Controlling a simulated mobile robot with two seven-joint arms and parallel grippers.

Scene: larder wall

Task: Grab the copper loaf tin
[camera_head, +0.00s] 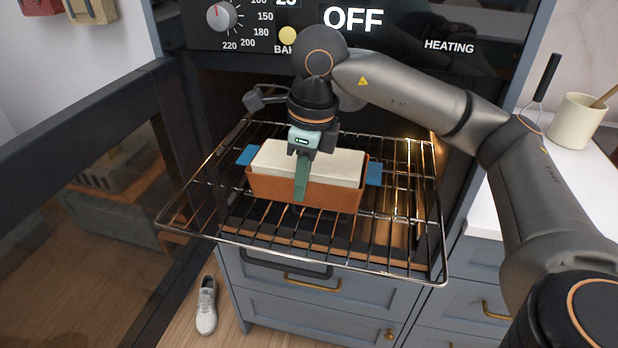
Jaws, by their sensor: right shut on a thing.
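The copper loaf tin (330,194) sits on the pulled-out wire oven rack (290,262). It is orange-brown, with blue grips (374,173) at both ends and a pale block-like top (335,166) filling it. My right gripper (301,185) comes down from above and is shut on the tin at its near long side. One green finger shows on the outside of that side; the other finger is hidden. The tin looks level, and I cannot tell whether it touches the rack. My left gripper is not in view.
The oven door (150,190) stands open on the left. The oven panel (370,30) reads OFF above the rack. Blue drawers (310,310) are below, with a shoe (206,306) on the floor. A cream crock (576,121) stands on the right counter.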

